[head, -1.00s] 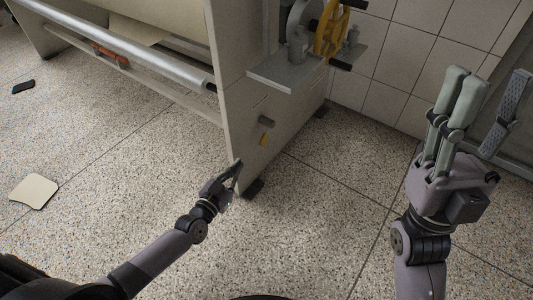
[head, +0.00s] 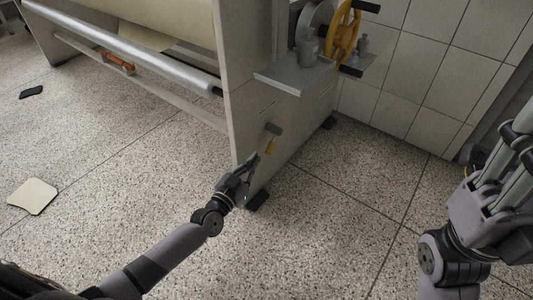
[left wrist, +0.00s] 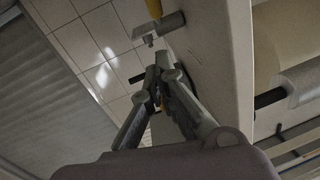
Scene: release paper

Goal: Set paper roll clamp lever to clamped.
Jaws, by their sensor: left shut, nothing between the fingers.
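In the left wrist view, the left gripper's fingertips (left wrist: 160,65) meet close beside the panel (left wrist: 218,50). A little yellow shows between the fingers there; the lever is mostly hidden. My right gripper (head: 508,155) is raised at the right edge, partly cut off.
A grey shelf (head: 290,77) with a yellow wheel (head: 343,35) juts from the panel above the lever. The paper roll (head: 170,20) and a metal bar (head: 130,50) lie left of the panel.

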